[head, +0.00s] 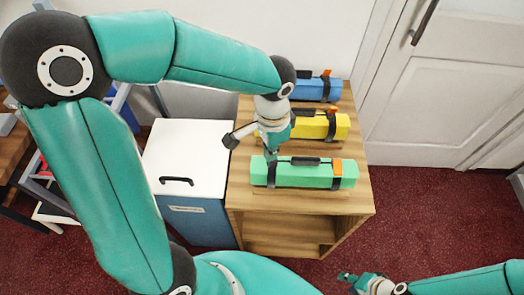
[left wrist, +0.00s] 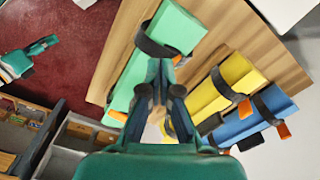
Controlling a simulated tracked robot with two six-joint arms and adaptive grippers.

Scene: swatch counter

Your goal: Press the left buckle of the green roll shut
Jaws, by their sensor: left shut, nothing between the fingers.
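The green roll (head: 312,174) lies across the front of the wooden counter. Its left buckle is on a dark strap (head: 271,180) near the roll's left end; this strap also shows in the left wrist view (left wrist: 150,44). An orange tab (head: 337,167) is at the right strap. My left gripper (head: 271,156) is shut and empty, pointing down at the left strap. In the left wrist view its fingertips (left wrist: 160,66) are close to the strap; I cannot tell if they touch it. The buckle itself is partly hidden by the fingers. My right gripper (head: 347,279) is low at the front, away from the roll.
A yellow roll (head: 318,127) and a blue roll (head: 316,90) lie behind the green one, with dark straps and orange tabs. A white-topped cabinet (head: 195,145) stands left of the counter (head: 362,200). A white door (head: 450,90) is at the right, over open red floor.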

